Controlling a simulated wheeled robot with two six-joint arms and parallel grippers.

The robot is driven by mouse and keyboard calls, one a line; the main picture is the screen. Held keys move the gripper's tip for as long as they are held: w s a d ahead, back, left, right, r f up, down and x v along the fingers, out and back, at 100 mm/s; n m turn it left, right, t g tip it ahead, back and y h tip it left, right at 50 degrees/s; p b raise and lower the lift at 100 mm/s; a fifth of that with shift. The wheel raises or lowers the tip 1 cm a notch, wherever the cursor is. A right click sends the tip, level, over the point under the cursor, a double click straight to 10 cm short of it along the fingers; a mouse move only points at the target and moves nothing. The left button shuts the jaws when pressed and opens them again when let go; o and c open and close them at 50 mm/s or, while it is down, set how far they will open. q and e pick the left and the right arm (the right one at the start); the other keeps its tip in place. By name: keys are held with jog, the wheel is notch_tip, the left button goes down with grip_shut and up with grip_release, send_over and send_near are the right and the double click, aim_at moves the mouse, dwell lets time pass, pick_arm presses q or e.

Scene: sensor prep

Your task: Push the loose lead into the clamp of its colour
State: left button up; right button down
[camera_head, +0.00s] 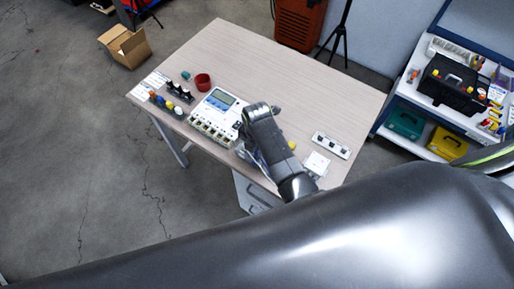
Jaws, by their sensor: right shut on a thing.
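A white instrument (212,115) with a blue-grey screen lies on the table, with a row of small clamps (208,132) along its front edge. The clamp colours are too small to tell. My right gripper (243,148) is at the right end of the instrument, low over the table. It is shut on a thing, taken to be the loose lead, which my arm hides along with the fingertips. A small yellow thing (291,145) shows just right of my arm. My left gripper is not in view.
Coloured plugs (166,103), a black rack (180,90) and a red cup (203,81) are at the table's left. A white strip with dark spots (331,145) and a white card (317,163) lie at the right. The table's back middle (270,75) is clear.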

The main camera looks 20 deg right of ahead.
jog(key=shift+f, duration=0.55)
dwell(1.5)
jog(key=c, duration=1.3)
grip_release()
jog(key=shift+o, duration=0.7)
jog(key=shift+r, duration=3.55)
